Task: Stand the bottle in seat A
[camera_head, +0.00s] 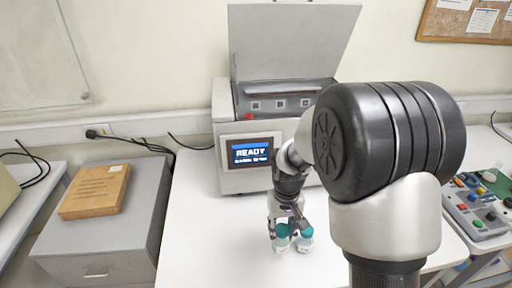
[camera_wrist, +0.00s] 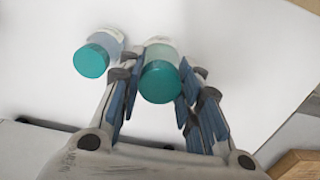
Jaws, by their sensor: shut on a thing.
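Two small clear bottles with teal caps are at the front middle of the white table. In the wrist view, one bottle (camera_wrist: 161,80) is between my gripper's (camera_wrist: 160,84) blue-padded fingers, which are shut on it. The other bottle (camera_wrist: 92,58) stands apart to its left. In the head view my gripper (camera_head: 287,224) points down over them; the held bottle seems to be the left one (camera_head: 281,240), beside the right one (camera_head: 305,241). I cannot tell whether the held bottle touches the table. No seat marked A is readable.
A grey machine (camera_head: 231,180) with its lid (camera_head: 290,45) raised and a READY screen (camera_head: 250,152) stands behind. Small square labels show inside. A button panel (camera_head: 474,214) is at right, a cardboard box (camera_head: 96,191) on a grey cabinet at left. The table left of the bottles is clear.

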